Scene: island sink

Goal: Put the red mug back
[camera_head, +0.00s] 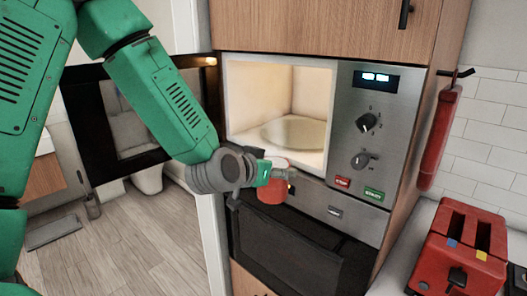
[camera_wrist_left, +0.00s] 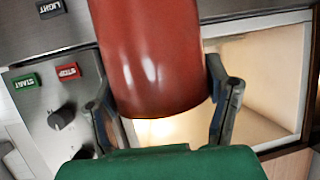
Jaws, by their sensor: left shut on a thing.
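The red mug (camera_head: 272,192) is held in front of the microwave, at about the height of the lower edge of its opening. My left gripper (camera_head: 277,177) is shut on it. In the left wrist view the mug (camera_wrist_left: 152,55) fills the space between the two fingers (camera_wrist_left: 162,92). The microwave (camera_head: 345,150) is open and lit inside, with a round plate (camera_head: 293,133) on its floor. The mug is outside the opening. Its handle is not clearly visible. My right gripper is not in view.
The open microwave door (camera_head: 82,102) stands out to the left, behind my left arm. A dark oven (camera_head: 285,250) is below. A red toaster (camera_head: 462,245) sits on the counter at right, under a red hanging item (camera_head: 437,140). Open floor lies at left.

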